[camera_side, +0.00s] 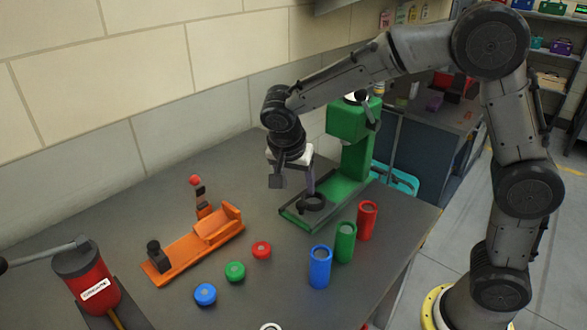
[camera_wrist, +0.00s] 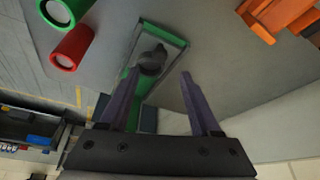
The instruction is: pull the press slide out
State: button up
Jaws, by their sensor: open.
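The green press (camera_side: 347,150) stands at the back right of the table. Its low green base or slide (camera_side: 292,216) reaches forward and carries a dark round holder (camera_side: 312,202). In the wrist view the green frame (camera_wrist: 176,38) and the dark holder (camera_wrist: 152,60) lie beyond my fingertips. My gripper (camera_side: 293,183) hangs over the front part of the press base, pointing down. In the wrist view my gripper (camera_wrist: 160,73) is open with nothing between its fingers. I cannot tell whether a finger touches the holder; the wrist partly hides the press.
Blue (camera_side: 320,267), green (camera_side: 344,242) and red (camera_side: 367,221) cylinders stand in front of the press. An orange fixture (camera_side: 195,245) lies to the left. Blue, green and red caps (camera_side: 235,271) lie before it. A red canister (camera_side: 86,280) stands at the front left.

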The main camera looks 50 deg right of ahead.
jog(key=v, duration=0.5)
jog(key=shift+a+r, duration=0.15)
jog(key=shift+r, duration=0.2)
jog(key=s+d+r+t+y, duration=0.1)
jog(key=s+d+r+t, duration=0.1)
jog(key=s+d+r, duration=0.75)
jog(key=s+a+f+n+t+y, duration=0.1)
jog(key=s+a+f+n+y, duration=0.2)
jog(key=s+f+n, duration=0.5)
jog(key=s+a+n, duration=0.1)
jog(key=s+n, duration=0.4)
jog(key=shift+s+a+n+t, duration=0.15)
jog(key=shift+s+n+t, duration=0.15)
jog(key=shift+s+t, duration=0.1)
